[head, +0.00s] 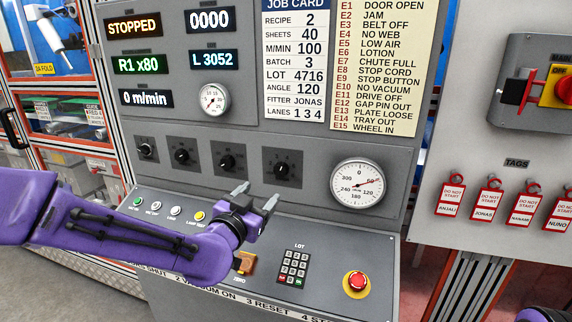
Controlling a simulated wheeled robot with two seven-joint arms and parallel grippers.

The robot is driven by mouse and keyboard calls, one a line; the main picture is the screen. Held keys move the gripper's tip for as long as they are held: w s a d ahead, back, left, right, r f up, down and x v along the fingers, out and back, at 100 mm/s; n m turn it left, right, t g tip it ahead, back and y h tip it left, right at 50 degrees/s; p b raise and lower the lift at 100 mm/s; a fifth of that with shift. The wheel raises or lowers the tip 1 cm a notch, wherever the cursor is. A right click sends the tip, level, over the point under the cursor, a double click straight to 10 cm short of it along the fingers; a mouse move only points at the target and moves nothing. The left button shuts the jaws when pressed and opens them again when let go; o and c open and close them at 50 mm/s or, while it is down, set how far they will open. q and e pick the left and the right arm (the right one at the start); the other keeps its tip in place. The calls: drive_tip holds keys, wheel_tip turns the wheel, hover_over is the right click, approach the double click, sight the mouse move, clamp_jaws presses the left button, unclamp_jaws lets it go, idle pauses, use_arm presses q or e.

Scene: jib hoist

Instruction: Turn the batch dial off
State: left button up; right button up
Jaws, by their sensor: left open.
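Four black dials sit in a row on the grey control panel (320,190): the far-left dial (146,149), the second dial (183,156), the third dial (227,161) and the far-right dial (282,168). Their labels are too small to read, so I cannot tell which is the batch dial. My left gripper (256,197) is open and empty. In the picture its fingertips are just below the third and far-right dials, apart from them. My right gripper is not in view; only a purple bit of my own arm shows at the bottom right corner.
A round gauge (357,184) is right of the dials. The sloped desk below carries small buttons (175,211), a keypad (293,268) and a red stop button (357,281). The display (134,26) reads STOPPED. Red tags (488,199) and a red-handled switch (560,88) are at right.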

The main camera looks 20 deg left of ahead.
sight(280, 170)
use_arm(q)
drive_tip(key=w+p, duration=0.1)
drive_tip(key=w, duration=0.2)
drive_tip(key=w+p, duration=0.1)
drive_tip(key=w, duration=0.3)
drive_tip(key=w+d+p, duration=0.1)
drive_tip(key=w, duration=0.2)
drive_tip(key=shift+w+r+p, duration=0.35)
drive_tip(key=shift+w+r, duration=0.05)
drive_tip(key=shift+w+f, duration=0.2)
drive_tip(key=shift+w, duration=0.25)
drive_tip(key=shift+s+a, duration=0.1)
drive_tip(key=shift+a, duration=0.05)
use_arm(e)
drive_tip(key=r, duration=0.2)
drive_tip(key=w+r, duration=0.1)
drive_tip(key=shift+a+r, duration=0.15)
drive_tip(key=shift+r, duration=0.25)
use_arm(q)
drive_tip(key=shift+s+r, duration=0.1)
drive_tip(key=c, duration=1.1)
